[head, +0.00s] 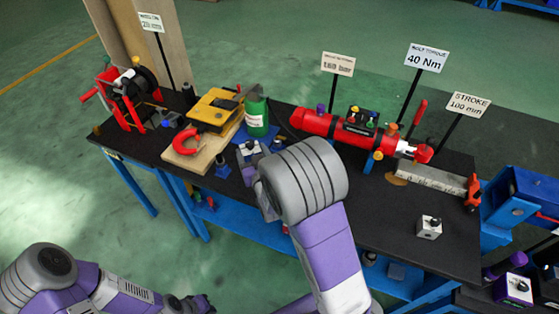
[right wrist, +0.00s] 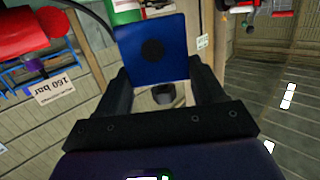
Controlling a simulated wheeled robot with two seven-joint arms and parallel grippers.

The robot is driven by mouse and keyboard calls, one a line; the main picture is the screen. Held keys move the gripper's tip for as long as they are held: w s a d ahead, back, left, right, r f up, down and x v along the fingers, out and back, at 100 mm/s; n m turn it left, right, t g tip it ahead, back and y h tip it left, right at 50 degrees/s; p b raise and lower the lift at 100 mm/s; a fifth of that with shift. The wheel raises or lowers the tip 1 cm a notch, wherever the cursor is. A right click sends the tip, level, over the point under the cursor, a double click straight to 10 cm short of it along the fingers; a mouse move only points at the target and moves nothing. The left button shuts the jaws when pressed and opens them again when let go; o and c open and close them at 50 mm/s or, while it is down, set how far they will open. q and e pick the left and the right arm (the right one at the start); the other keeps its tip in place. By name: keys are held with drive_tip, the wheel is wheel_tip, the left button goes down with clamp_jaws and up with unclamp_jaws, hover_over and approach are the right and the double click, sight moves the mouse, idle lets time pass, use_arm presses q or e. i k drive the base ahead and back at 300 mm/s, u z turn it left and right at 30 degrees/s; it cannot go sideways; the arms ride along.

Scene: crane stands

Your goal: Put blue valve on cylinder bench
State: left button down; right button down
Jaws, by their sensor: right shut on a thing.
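In the right wrist view, my right gripper (right wrist: 160,82) is shut on a blue square block with a dark round centre, which I take as the blue valve (right wrist: 150,48). In the head view my right arm reaches over the black-topped cylinder bench (head: 385,215), and its wrist hides most of the gripper and the held block. I cannot tell whether the block touches the bench. A red cylinder (head: 318,124) lies along the back of the bench. My left gripper (head: 197,303) is low at the bottom edge, away from the bench; its jaws are too small to read.
A wooden board with a red clamp (head: 186,141), a green bottle (head: 256,116) and a red winch (head: 122,102) stand on the left. Sign posts rise behind the bench. A small white block (head: 429,227) sits front right; bare top lies left of it.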

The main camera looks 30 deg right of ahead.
sight(397, 222)
drive_tip(key=z, duration=0.45)
drive_tip(key=k, duration=1)
drive_tip(key=z, duration=0.7)
drive_tip(key=i, duration=0.7)
drive_tip(key=z, duration=0.5)
